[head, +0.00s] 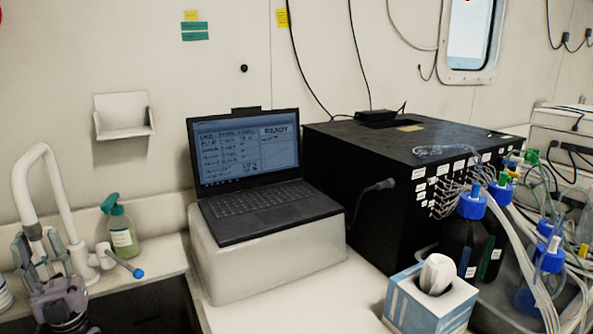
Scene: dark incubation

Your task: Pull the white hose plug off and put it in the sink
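A white hose-like spout (45,160) arches up at the left, and its free end, where the plug would be, points down (34,232). My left gripper (44,250) comes up from the lower left with its fingers spread on either side of that end. The gripper looks open; I cannot tell whether a finger touches the spout. The plug cannot be told apart from the white end. A dark recess (150,305) below the counter may be the sink, mostly cut off by the frame. My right gripper is not in view.
A green spray bottle (121,229) stands close right of the spout, with a blue-tipped tap lever (122,262) in front. A laptop (255,180) sits on a white block (265,265). A black box, tubing, bottles and a tissue box (430,303) fill the right.

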